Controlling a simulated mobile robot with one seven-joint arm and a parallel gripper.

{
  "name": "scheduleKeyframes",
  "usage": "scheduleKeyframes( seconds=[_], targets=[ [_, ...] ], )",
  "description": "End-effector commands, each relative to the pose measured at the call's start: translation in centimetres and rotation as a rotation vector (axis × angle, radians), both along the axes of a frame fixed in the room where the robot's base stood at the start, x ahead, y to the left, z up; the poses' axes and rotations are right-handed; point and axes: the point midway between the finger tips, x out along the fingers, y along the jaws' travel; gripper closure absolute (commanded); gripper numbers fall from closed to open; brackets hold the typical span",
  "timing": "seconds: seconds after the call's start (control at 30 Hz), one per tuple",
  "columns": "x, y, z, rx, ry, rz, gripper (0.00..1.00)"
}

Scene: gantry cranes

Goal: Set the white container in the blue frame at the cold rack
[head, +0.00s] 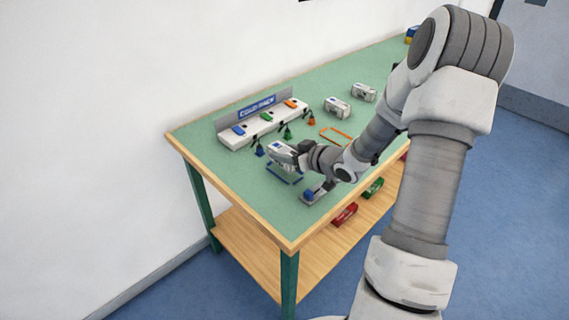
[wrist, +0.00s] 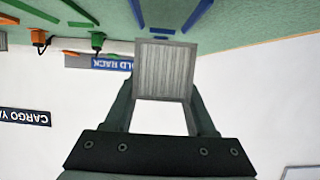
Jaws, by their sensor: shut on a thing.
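The white container (head: 281,152) is held by my gripper (head: 298,156) just above the blue frame (head: 285,178) in front of the cold rack (head: 235,138). My gripper is shut on it. In the wrist view the container's ribbed face (wrist: 165,68) sits between the fingers (wrist: 163,88). Part of the blue frame (wrist: 197,15) shows beyond it there. A gap seems to remain between container and frame, but its size is unclear.
Two other white containers (head: 337,107) (head: 364,92) stand farther back on the green table (head: 213,175). An orange frame (head: 345,132) lies right of the rack. A blue-and-grey item (head: 315,191) is near the front edge.

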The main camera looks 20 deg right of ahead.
Motion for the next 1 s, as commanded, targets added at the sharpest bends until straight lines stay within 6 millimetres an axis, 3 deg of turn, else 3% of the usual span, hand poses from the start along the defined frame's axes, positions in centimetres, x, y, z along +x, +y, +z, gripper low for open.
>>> scheduleKeyframes(
  seconds=[0.1,0.2,0.47,0.97,1.0],
  targets=[
    [0.0,0.0,-2.3,0.003,0.001,0.001,1.0],
    [0.0,0.0,-3.3,0.003,0.001,0.0,1.0],
    [0.0,0.0,-3.2,0.001,0.0,0.0,1.0],
    [-0.1,0.0,-4.9,0.001,0.008,0.0,1.0],
    [-0.2,0.0,-5.0,0.002,0.01,0.0,0.37]
  ],
)
